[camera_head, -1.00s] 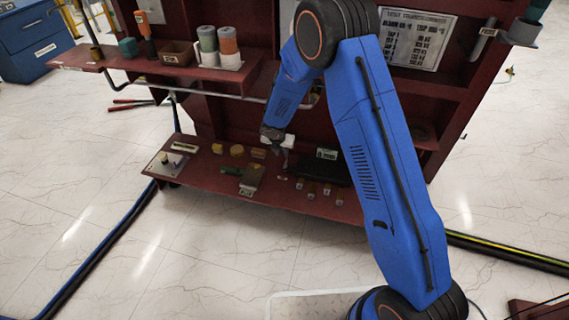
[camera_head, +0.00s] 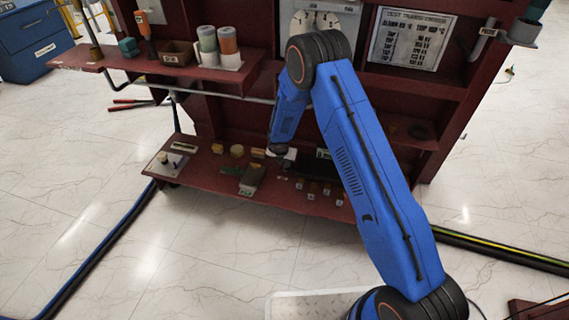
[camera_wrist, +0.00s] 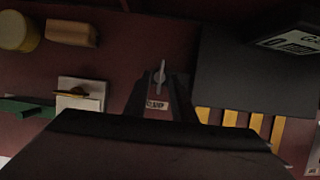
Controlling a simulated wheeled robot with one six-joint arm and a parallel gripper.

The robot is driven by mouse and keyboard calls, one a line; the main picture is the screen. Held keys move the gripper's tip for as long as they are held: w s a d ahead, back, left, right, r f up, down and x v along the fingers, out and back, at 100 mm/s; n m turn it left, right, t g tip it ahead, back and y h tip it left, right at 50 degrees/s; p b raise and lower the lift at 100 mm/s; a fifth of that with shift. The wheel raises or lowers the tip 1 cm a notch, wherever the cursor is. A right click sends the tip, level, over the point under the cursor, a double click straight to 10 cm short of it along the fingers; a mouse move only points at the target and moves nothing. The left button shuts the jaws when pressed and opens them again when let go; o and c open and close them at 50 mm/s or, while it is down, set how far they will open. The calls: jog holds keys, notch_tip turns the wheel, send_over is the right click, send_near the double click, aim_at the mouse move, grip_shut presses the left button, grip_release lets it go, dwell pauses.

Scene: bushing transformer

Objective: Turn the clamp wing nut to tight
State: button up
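The wing nut (camera_wrist: 160,74) shows in the wrist view as a small silver upright shape above a small white label (camera_wrist: 157,104), whose print is hard to read. My gripper (camera_wrist: 161,84) points at it, with one dark finger on each side. The fingers are apart, and a gap shows between each finger and the wing nut. I cannot tell how far the fingertips are from it in depth. In the head view my gripper is low over the dark red lower shelf (camera_head: 210,188), mostly hidden. The wing nut cannot be made out there.
In the wrist view, a white plate with a brass lever (camera_wrist: 80,95) and a tan block (camera_wrist: 72,33) are left. A dark box (camera_wrist: 255,70) with yellow strips below is right. In the head view, the upper shelf (camera_head: 95,67) holds bottles and a bin (camera_head: 178,52).

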grip_shut()
